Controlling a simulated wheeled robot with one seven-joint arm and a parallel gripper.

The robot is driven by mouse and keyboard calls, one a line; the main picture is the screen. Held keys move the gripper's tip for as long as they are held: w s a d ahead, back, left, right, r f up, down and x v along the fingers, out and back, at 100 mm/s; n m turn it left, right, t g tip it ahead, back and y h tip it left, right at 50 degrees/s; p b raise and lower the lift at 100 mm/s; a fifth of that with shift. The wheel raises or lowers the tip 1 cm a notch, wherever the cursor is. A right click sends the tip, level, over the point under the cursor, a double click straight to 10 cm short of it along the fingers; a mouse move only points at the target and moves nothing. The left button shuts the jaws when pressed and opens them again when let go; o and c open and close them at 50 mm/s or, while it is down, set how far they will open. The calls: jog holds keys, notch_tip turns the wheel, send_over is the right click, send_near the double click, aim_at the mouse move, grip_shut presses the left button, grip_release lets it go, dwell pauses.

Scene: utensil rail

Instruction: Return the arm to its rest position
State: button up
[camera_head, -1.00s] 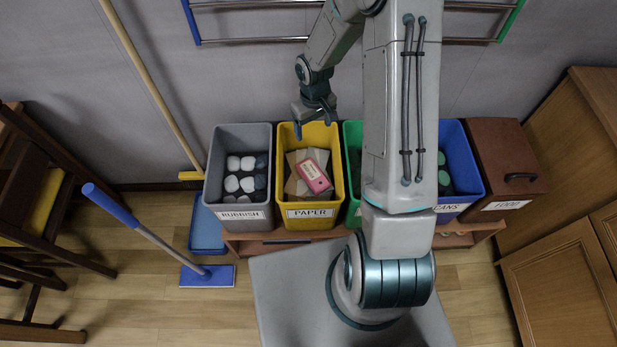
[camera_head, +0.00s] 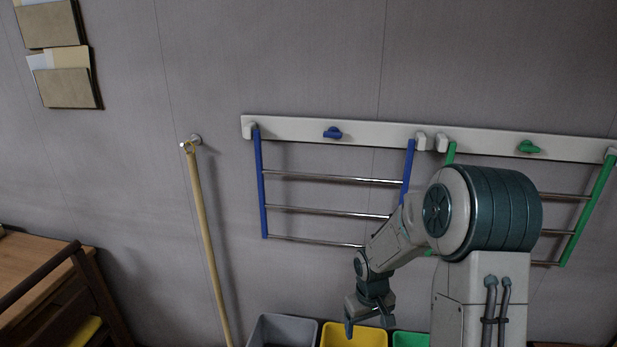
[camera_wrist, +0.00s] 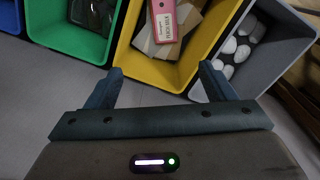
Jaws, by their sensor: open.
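My gripper (camera_head: 370,328) hangs at the end of my bent arm, in front of the wall and over the yellow bin (camera_head: 354,336) in the head view. In the wrist view my gripper (camera_wrist: 160,82) is open, with its two fingers apart and nothing between them. Beyond the fingertips lies the yellow bin (camera_wrist: 150,72), which holds a pink box (camera_wrist: 164,20) and pieces of cardboard (camera_wrist: 152,47).
A grey bin (camera_wrist: 268,75) with white lumps and a green bin (camera_wrist: 85,50) flank the yellow one. On the wall are a blue-sided rail (camera_head: 262,190) and a green-sided rail (camera_head: 588,208). A wooden pole (camera_head: 207,240) hangs left; a desk (camera_head: 35,275) stands further left.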

jog(key=s+r+m+t+p, duration=0.2)
jog(key=s+r+m+p, duration=0.1)
jog(key=s+r, duration=1.7)
notch_tip(320, 180, up, 4)
jog(key=shift+a+f+m+t+p, duration=0.1)
jog(key=shift+a+m+t+p, duration=0.15)
jog(key=shift+m+t+p, duration=0.1)
